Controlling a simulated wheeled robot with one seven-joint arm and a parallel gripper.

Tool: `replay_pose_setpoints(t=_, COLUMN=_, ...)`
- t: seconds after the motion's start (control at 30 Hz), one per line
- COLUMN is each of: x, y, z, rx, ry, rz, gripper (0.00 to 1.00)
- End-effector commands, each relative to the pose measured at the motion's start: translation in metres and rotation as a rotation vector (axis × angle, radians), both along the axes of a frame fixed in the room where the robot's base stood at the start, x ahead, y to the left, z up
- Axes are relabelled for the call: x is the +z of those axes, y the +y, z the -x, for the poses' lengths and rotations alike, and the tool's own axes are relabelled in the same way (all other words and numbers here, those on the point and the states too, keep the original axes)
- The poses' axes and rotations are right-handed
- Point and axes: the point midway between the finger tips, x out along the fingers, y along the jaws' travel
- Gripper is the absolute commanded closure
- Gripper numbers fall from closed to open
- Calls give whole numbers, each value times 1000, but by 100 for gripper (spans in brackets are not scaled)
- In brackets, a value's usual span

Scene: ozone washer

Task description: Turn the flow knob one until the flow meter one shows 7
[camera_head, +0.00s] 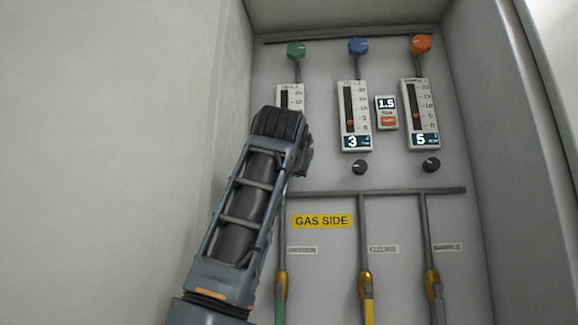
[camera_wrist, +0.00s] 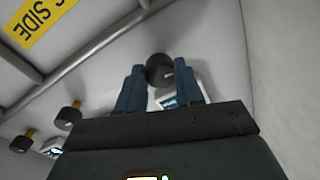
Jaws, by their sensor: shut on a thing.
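In the head view, flow meter one (camera_head: 291,96), under a green knob at the left, shows only its upper scale. My arm hides its lower part and the number there. The black flow knob one is hidden behind my arm in that view. In the wrist view, the black flow knob one (camera_wrist: 158,69) sits between the two blue fingers of my gripper (camera_wrist: 161,78), which is shut on it. A small part of a lit display (camera_wrist: 170,102) shows between the fingers; I cannot read its number.
The middle meter (camera_head: 354,115) reads 3 and the right meter (camera_head: 420,113) reads 5. Their black knobs (camera_head: 359,167) and (camera_head: 431,165) sit below. A small display (camera_head: 386,112) reads 1.5. A horizontal pipe (camera_head: 400,191) runs below the knobs. Cabinet walls close in both sides.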

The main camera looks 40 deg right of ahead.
Motion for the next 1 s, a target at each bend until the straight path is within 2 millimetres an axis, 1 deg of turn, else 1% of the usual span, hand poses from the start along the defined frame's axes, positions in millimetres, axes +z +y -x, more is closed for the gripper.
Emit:
replay_pose_setpoints(t=0.3, x=0, y=0, z=0, rx=2, ry=-222, rz=-172, gripper=95)
replay_pose_setpoints(t=0.5, x=-1, y=0, z=0, rx=1, ry=-337, rz=-262, gripper=95)
replay_pose_setpoints(t=0.7, x=-1, y=0, z=0, rx=1, ry=-417, rz=-325, gripper=95)
replay_pose_setpoints(t=1.0, x=-1, y=0, z=0, rx=0, ry=-469, rz=-364, gripper=95)
